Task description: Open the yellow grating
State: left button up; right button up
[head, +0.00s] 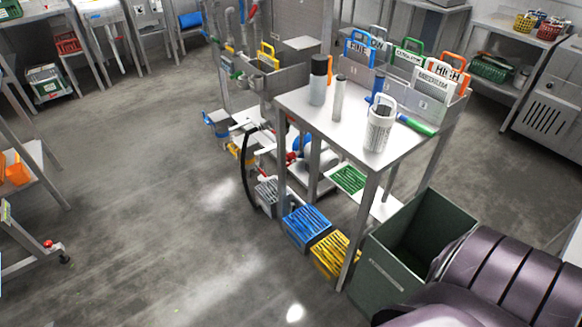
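The yellow grating (332,258) is a slatted panel low near the floor, at the front of the steel table. It appears to lie flat over a box-like base. A table leg and the dark green bin stand close at its right, and the leg crosses in front of part of it. A similar blue grating (306,226) is just behind it to the left. Neither gripper shows in the head view. Part of my own dark arm fills the lower right corner, with its gripper out of sight.
The steel table (337,126) carries bottles, a white basket (380,125) and labelled panels. A green grating (348,180) lies under it. The open dark green bin (390,275) stands at right. A black hose (246,170) hangs behind the gratings.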

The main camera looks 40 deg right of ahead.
aim_at(337, 250)
jog(key=i+z, duration=0.25)
jog(key=i+j+z, duration=0.3)
jog(key=i, duration=0.15)
jog(key=i+j+z, duration=0.1)
jog(key=i+z, duration=0.15)
jog(key=i, duration=0.15)
